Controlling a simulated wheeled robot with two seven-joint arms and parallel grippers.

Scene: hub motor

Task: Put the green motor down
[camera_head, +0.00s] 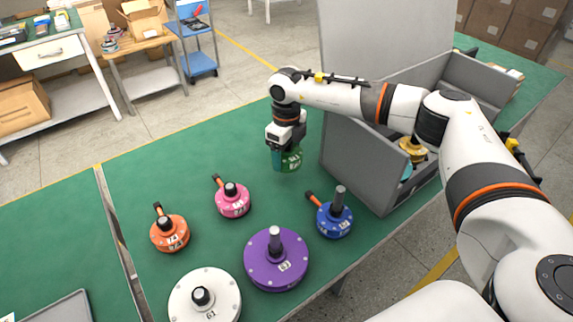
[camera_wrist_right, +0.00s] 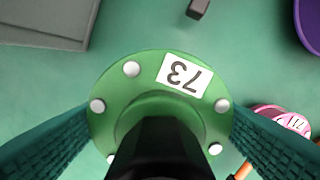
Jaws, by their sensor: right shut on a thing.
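The green motor (camera_head: 291,161) hangs below my right gripper (camera_head: 281,150) over the back part of the green table, left of the grey box. In the right wrist view the green motor (camera_wrist_right: 192,105) shows its round flange with bolts and a label reading 73, seen from above. The teal fingers of my right gripper (camera_wrist_right: 160,140) stand on either side of it, shut on it. I cannot tell whether its underside touches the table. My left gripper is not in view.
A pink motor (camera_head: 233,201), an orange motor (camera_head: 170,235), a blue motor (camera_head: 334,221), a purple motor (camera_head: 276,262) and a white motor (camera_head: 205,303) stand on the table (camera_head: 130,190). The open grey box (camera_head: 352,170) stands right, a yellow motor (camera_head: 413,148) inside. Table around the green motor is clear.

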